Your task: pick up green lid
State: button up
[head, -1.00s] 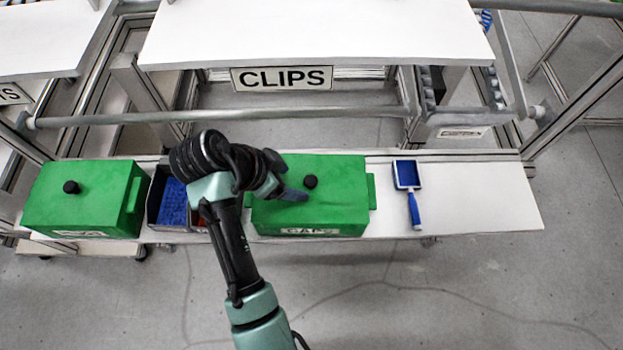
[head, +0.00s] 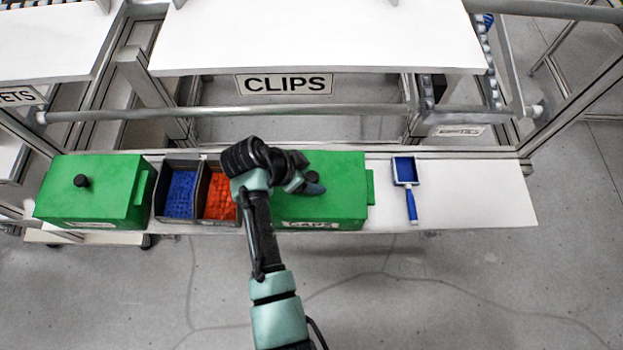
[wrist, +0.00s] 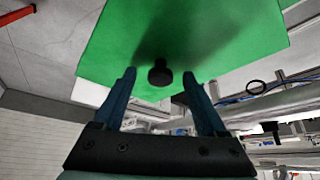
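A green lid (head: 345,166) with a black knob covers the green box (head: 345,211) labelled CAPS at the middle of the shelf. A second green box with a knobbed lid (head: 70,178) stands at the far left. My gripper (head: 318,186) is over the middle box, close to the knob, and partly hides the lid. In the wrist view the lid (wrist: 215,40) fills the upper part. Its black knob (wrist: 160,74) shows between and just beyond my two blue fingers. The fingers are apart with nothing between their tips that they touch.
Bins of blue parts (head: 181,194) and red parts (head: 219,197) stand between the green boxes. A blue scoop (head: 406,180) lies to the right on the white shelf (head: 475,195). A metal rail (head: 300,112) runs behind, below the CLIPS shelf (head: 320,40).

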grip_shut()
dwell(0.3)
